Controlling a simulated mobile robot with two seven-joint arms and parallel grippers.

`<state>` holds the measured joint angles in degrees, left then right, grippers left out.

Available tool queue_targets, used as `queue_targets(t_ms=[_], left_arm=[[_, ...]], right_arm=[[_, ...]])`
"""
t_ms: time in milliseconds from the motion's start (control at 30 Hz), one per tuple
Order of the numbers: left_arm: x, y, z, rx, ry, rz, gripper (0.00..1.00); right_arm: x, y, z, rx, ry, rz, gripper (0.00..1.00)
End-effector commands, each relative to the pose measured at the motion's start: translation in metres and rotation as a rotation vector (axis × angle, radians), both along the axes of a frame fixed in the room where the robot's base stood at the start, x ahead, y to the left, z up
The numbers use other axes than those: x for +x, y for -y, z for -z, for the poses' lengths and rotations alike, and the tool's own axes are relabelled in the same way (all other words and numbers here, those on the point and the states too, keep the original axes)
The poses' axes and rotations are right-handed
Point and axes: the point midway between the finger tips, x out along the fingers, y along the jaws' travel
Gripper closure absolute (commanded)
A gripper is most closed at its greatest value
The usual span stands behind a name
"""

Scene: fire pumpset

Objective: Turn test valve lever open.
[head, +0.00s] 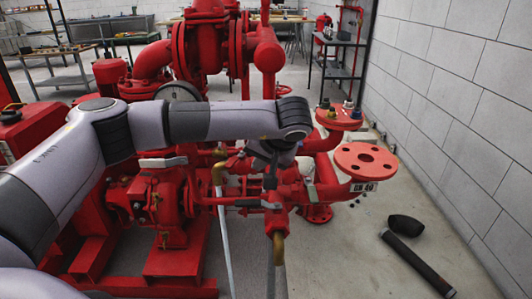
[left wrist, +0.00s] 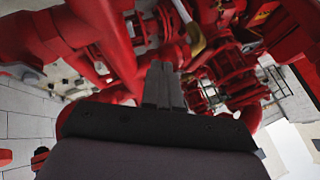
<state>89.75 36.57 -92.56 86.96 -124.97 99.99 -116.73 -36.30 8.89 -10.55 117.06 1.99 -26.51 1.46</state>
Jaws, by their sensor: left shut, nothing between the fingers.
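The red pump set (head: 205,50) fills the middle of the head view. A second pale handle (head: 163,162) shows further left. My left gripper (head: 270,178) points down among the red pipes, just above and behind the first bar. Whether it touches anything is unclear. In the left wrist view its fingers (left wrist: 163,88) are shut together and empty, with red pipework beyond. My right gripper is not in view.
Red flanges (head: 366,160) stick out at the right. A black pipe piece (head: 418,265) lies on the floor near the block wall (head: 460,110). Floor between flanges and wall is mostly clear.

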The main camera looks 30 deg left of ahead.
Motion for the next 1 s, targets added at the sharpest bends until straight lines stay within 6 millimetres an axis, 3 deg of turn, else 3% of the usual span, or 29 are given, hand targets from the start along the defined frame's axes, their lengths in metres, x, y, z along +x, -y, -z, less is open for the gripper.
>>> queue_targets(t_ms=[33,300,1000], left_arm=[[0.003,-0.006,0.011,0.002,-0.003,-0.003,1.0],[-0.002,-0.039,0.008,-0.001,0.0,0.0,1.0],[-0.001,-0.048,0.008,0.0,-0.001,0.009,1.0]], right_arm=[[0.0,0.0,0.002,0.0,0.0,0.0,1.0],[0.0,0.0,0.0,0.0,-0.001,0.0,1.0],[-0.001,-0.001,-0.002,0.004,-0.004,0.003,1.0]])
